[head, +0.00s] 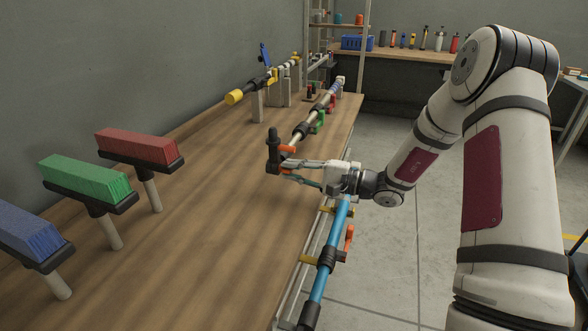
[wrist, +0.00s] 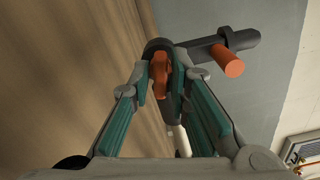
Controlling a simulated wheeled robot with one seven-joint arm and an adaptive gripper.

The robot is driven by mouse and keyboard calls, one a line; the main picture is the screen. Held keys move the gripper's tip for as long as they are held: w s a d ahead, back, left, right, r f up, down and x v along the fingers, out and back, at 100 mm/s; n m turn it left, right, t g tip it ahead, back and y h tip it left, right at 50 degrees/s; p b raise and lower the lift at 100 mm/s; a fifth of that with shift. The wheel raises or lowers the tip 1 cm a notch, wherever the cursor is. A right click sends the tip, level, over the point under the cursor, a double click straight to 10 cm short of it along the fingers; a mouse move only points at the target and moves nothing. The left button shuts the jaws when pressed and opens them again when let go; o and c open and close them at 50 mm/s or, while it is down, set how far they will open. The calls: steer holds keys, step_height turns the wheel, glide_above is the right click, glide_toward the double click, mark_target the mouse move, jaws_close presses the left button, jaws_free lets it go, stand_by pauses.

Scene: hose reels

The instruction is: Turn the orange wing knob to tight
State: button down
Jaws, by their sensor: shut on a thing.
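The orange wing knob (wrist: 160,72) sits between the teal-lined fingers of my gripper (wrist: 164,82) in the wrist view. The fingers close on it from both sides and hide part of it. In the head view my gripper (head: 283,170) reaches left to a dark clamp fitting (head: 274,146) near the table's right edge. Only a little of the knob (head: 272,168) shows there at the fingertips. A dark bar with an orange cylindrical grip (wrist: 228,60) extends right of the knob in the wrist view. I see no marking for tight.
A blue pole (head: 332,240) with clamps runs along the table's right edge, below my gripper. Red, green (head: 88,180) and blue brush heads stand at the left. A yellow-ended pole (head: 236,97) rests on supports farther back. The middle of the wooden table (head: 205,210) is clear.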

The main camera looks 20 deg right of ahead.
steer(key=m+p, duration=0.1)
steer(key=m, duration=0.2)
steer(key=shift+r+m, duration=0.1)
steer(key=shift+m, duration=0.3)
steer(key=m+p, duration=0.2)
steer(key=m, duration=0.2)
steer(key=shift+m, duration=0.3)
steer(key=m+p, duration=0.2)
steer(key=m, duration=0.4)
steer(key=shift+d, duration=0.1)
steer(key=shift+m, duration=0.4)
steer(key=c, duration=1.7)
jaws_free()
steer(key=v, duration=1.2)
